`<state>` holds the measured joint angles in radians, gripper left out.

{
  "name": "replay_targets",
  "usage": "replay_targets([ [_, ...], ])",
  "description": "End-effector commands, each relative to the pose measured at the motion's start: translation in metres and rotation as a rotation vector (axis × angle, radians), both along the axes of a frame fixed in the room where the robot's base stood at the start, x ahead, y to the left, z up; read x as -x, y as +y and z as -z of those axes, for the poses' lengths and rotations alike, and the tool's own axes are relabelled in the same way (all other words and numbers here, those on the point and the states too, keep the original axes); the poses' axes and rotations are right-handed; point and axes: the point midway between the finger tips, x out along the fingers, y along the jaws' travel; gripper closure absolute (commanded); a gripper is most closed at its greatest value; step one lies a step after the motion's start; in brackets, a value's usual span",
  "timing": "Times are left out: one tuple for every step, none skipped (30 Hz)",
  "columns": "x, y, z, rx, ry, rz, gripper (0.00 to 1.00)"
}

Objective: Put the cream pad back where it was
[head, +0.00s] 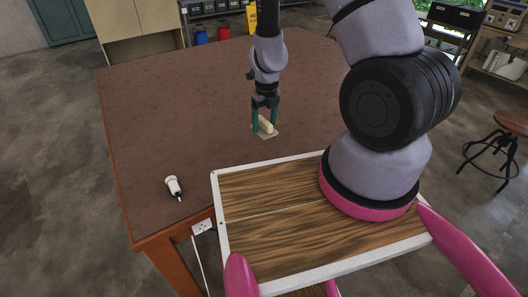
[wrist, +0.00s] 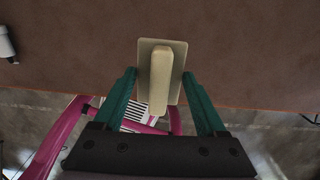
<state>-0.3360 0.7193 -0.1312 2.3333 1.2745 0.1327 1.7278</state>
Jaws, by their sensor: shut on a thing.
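The cream pad (head: 266,126) has a flat, tan rectangular plate with a raised cream bar along its middle. It also shows in the wrist view (wrist: 161,75), between the green fingers. My gripper (head: 265,117) points down over the brown table and is shut on the pad, one finger at each side. In the wrist view my gripper (wrist: 160,74) has its fingertips close to the plate's long edges. Whether the pad touches the tabletop or hangs just above it, I cannot tell.
The brown table (head: 175,110) is mostly bare. A white bottle-like thing with a dark tip (head: 173,187) lies near its left front edge. A wooden stool (head: 497,140) stands on the floor at right. Red (head: 224,33) and blue (head: 201,37) containers stand beyond the table.

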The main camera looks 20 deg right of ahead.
Motion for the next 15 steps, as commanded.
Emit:
replay_targets([
  [0.000,0.000,0.002,0.000,0.002,0.003,0.70],
  [0.001,-0.001,0.003,0.000,0.004,0.004,0.70],
  [0.001,-0.001,0.006,0.001,0.006,0.005,0.70],
  [0.001,-0.002,0.008,0.001,0.007,0.006,0.70],
  [0.001,-0.002,0.011,0.001,0.008,0.006,0.70],
  [0.002,-0.003,0.014,0.002,0.009,0.006,0.70],
  [0.002,-0.002,0.017,0.001,0.009,0.007,0.70],
  [0.002,-0.002,0.019,0.000,0.008,0.007,0.70],
  [0.001,-0.002,0.022,-0.001,0.007,0.007,0.70],
  [0.001,-0.002,0.024,-0.002,0.004,0.007,0.70],
  [0.000,-0.001,0.025,-0.005,0.003,0.009,0.70],
  [0.002,-0.002,0.034,-0.001,0.009,0.006,0.70],
  [0.002,-0.002,0.039,0.000,0.010,0.006,0.70],
  [0.001,-0.002,0.042,-0.001,0.009,0.005,0.70],
  [0.001,-0.001,0.046,-0.001,0.007,0.006,0.70],
])
